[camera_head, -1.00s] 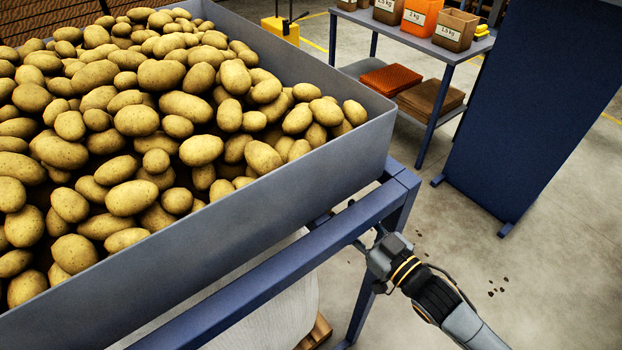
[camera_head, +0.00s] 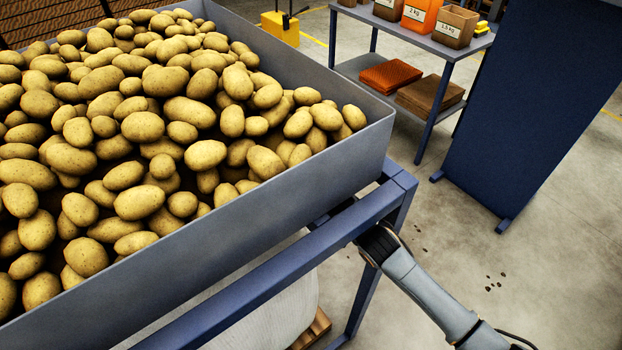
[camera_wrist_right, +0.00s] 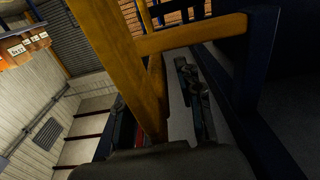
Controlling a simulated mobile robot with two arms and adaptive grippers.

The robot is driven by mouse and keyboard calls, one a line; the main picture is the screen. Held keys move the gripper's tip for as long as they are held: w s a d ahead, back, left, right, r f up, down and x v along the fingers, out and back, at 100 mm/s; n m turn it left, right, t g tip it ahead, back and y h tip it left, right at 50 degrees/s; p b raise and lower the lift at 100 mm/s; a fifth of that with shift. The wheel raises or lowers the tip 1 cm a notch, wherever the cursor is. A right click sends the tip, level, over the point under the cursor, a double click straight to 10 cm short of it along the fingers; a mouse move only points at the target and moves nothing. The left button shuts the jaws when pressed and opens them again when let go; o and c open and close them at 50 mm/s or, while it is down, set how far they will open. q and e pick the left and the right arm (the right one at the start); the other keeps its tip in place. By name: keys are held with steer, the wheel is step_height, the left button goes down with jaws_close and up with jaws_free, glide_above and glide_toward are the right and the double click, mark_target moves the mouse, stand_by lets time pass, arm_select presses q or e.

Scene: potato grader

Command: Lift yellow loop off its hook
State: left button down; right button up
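In the right wrist view a broad yellow band, the yellow loop (camera_wrist_right: 125,55), stands very close to the camera. One strip runs down to the lower middle and another crosses to the upper right. The hook cannot be made out clearly. In the head view my right arm (camera_head: 420,285) reaches in from the lower right, its far end beside the blue frame (camera_head: 290,260) under the hopper. The right gripper's fingers are hidden there and not clear in the wrist view, so I cannot tell whether they touch the loop. My left gripper is not in view.
A grey hopper (camera_head: 300,190) full of potatoes (camera_head: 140,127) sits above the frame. Below is a white bag (camera_head: 292,312) on a wooden pallet (camera_head: 315,328). A blue panel (camera_head: 535,100) and a table with bins (camera_head: 455,28) stand behind. Floor right of the frame is open.

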jaws_close()
steer(key=shift+w+d+m, duration=0.65)
steer(key=shift+d+m, duration=0.15)
steer(key=shift+d, duration=0.2)
jaws_free()
steer(key=v, duration=1.2)
